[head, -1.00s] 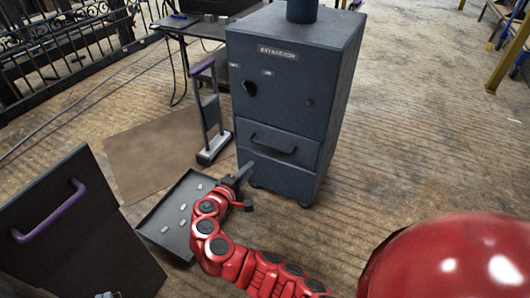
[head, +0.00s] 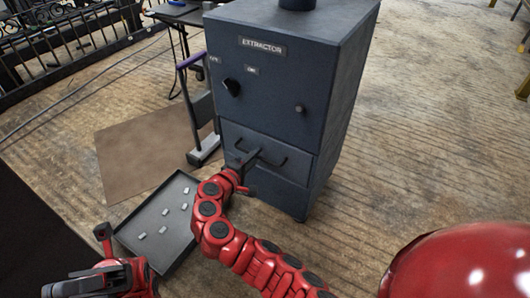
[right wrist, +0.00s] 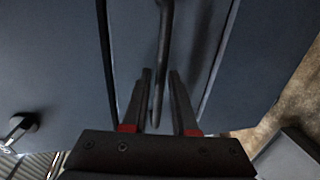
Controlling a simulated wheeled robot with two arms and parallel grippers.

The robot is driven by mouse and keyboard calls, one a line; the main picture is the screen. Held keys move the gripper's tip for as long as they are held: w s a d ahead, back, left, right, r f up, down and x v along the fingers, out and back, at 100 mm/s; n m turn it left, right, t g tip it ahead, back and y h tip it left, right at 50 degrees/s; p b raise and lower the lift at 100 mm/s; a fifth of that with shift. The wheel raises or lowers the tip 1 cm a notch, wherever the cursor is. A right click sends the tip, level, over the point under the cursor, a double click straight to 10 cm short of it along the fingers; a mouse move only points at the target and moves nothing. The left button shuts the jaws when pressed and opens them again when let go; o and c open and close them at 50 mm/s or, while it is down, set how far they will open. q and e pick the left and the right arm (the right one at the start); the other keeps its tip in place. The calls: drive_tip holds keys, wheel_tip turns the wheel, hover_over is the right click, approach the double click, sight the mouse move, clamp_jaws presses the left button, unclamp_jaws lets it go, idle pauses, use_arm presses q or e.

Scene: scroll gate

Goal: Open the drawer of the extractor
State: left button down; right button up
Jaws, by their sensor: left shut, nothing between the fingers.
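The extractor (head: 270,75) is a dark blue-grey cabinet with an "EXTRACTOR" label, a black knob and a small round knob. Its drawer (head: 295,170) is in the lower front and looks closed. The drawer has a dark bar handle (head: 274,162). My right gripper (head: 250,160) is at this handle, partly hiding it. In the right wrist view the handle (right wrist: 163,55) passes between the two fingers of the right gripper (right wrist: 158,80), which stand apart with visible gaps beside it. My left gripper (head: 62,288) is low at the left, shut and empty, away from the extractor.
A dark tray (head: 181,245) with several small grey pieces lies on the floor left of my right arm. A purple-handled stand (head: 203,130) is beside the extractor on a brown mat (head: 135,150).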

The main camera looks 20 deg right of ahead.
drive_tip(key=shift+w+d+f, duration=0.1)
drive_tip(key=shift+w+d, duration=0.2)
drive_tip(key=shift+d, duration=0.1)
clamp_jaws()
idle(1.3)
